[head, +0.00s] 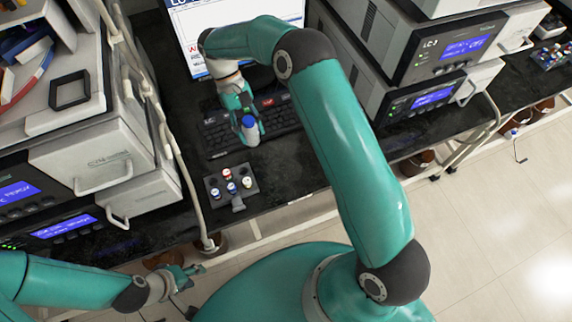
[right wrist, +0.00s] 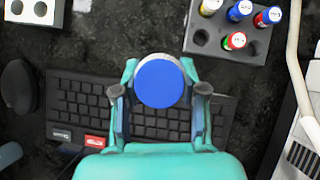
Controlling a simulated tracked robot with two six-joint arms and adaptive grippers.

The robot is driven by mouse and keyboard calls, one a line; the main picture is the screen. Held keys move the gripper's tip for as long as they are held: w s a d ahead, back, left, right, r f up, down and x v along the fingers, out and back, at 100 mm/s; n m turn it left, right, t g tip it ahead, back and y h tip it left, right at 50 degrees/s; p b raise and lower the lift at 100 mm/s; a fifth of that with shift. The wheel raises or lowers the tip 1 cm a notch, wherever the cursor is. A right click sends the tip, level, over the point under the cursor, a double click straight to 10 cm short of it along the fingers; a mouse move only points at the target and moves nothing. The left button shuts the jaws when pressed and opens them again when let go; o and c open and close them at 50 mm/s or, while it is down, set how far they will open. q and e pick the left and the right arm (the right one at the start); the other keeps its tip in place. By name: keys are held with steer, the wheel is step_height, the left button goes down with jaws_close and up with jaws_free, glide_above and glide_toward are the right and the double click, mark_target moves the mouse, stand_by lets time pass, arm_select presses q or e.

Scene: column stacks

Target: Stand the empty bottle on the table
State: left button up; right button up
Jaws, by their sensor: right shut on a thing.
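My right gripper (head: 248,127) is shut on a bottle with a blue cap (head: 249,121) and holds it over the keyboard, near the rack. In the right wrist view the round blue cap (right wrist: 163,83) faces the camera between the two fingers of the right gripper (right wrist: 160,92). The cap hides most of the bottle's body, and I cannot tell whether its base touches anything. The black table (head: 285,165) has bare surface around the keyboard and rack. My left gripper (head: 190,271) hangs low at the table's front edge, away from the bottle; its finger opening is too small to judge.
A dark rack (head: 212,184) with several coloured-cap vials stands in front of the keyboard (head: 215,135); the rack also shows in the right wrist view (right wrist: 262,42). A monitor (head: 240,15) stands behind. Instrument stacks flank the workspace at left (head: 95,165) and right (head: 425,50).

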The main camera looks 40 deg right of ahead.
steer(key=s+d+r+m+t+y+b, duration=0.4)
steer(key=r+m, duration=0.3)
steer(key=m, duration=0.4)
steer(key=s+d+r+m+t+y+b, duration=0.1)
steer(key=s+r+m+t+y+b, duration=0.1)
steer(key=s+r+m+t+b, duration=0.6)
steer(key=f+g, duration=0.1)
steer(key=f, duration=0.5)
steer(key=w+f+m+g, duration=0.1)
steer(key=f, duration=0.6)
steer(key=f+m+g, duration=0.1)
steer(key=f, duration=0.6)
steer(key=shift+w+d+f+p, duration=0.15)
steer(key=shift+w+f+p, duration=0.05)
steer(key=shift+w+p, duration=0.2)
steer(key=shift+f, duration=0.1)
steer(key=o, duration=0.9)
steer(key=shift+c, duration=0.2)
